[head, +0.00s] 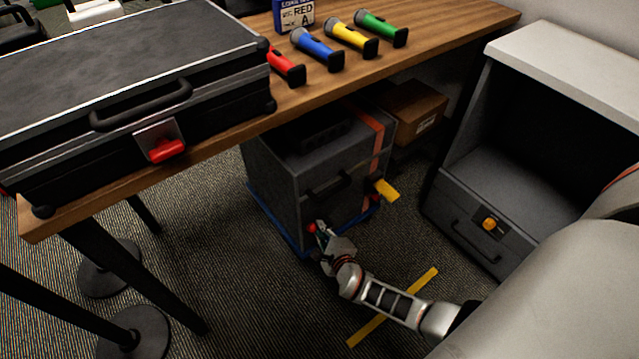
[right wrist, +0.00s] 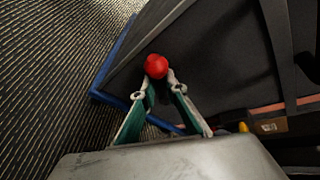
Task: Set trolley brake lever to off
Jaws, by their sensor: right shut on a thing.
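The trolley is a low blue base (head: 268,218) under a dark grey case (head: 272,180), below the wooden table. Its blue edge also shows in the right wrist view (right wrist: 112,66). The brake lever's red knob (head: 311,227) is at the front of the trolley, low down. It also shows in the right wrist view (right wrist: 156,66), at the fingertips. My right gripper (head: 322,236) is shut on the lever at the red knob; its fingers (right wrist: 158,88) hide the lever's shaft. I cannot tell the lever's exact angle. My left gripper is not in view.
The wooden table (head: 225,130) overhangs the trolley and carries a black case (head: 130,70) and several coloured torches. A cardboard box (head: 415,110) stands behind the trolley. A grey cabinet (head: 475,235) is at the right. A yellow floor strip (head: 420,288) lies on open carpet.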

